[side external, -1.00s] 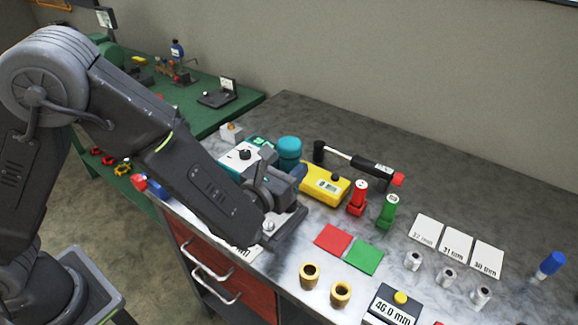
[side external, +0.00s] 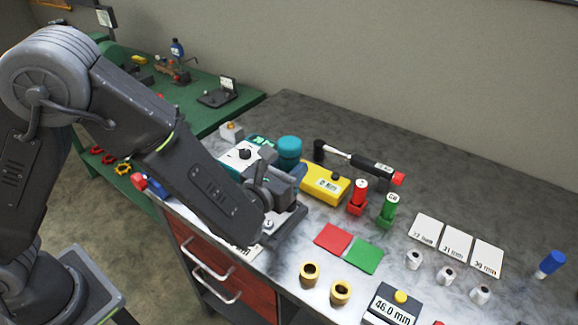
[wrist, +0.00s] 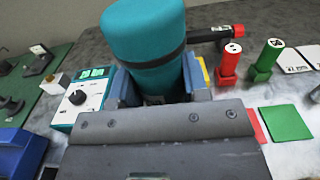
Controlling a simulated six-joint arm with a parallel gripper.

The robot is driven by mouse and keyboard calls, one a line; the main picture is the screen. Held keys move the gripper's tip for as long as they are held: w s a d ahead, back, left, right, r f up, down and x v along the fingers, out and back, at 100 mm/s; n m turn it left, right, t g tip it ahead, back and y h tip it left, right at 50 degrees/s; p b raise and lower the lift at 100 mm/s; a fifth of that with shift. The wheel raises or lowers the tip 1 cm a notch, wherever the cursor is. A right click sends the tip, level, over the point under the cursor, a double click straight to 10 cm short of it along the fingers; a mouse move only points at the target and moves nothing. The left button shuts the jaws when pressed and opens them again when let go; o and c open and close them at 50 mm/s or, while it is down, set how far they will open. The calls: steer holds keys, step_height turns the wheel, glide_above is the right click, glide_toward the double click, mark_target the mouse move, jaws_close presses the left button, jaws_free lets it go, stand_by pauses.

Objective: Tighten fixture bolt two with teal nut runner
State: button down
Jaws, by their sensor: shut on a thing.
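The teal nut runner (wrist: 145,40) stands upright between the jaws of my gripper (wrist: 158,88), which is shut on its body. In the side external view its teal top (side external: 289,147) shows just beyond my wrist. Its lower end is hidden by my gripper, so I cannot tell whether it touches a bolt. The other bolts, including bolt two, cannot be made out.
A white and teal controller with a black knob (wrist: 92,98) stands to the left. A yellow box (side external: 325,186), red (side external: 357,196) and green (side external: 388,210) holders and a torque wrench (side external: 362,160) are close on the right. Red and green pads (side external: 363,255) lie in front.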

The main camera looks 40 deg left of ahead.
mark_target(282, 153)
stand_by(0.4)
steer(key=shift+r, duration=2.55)
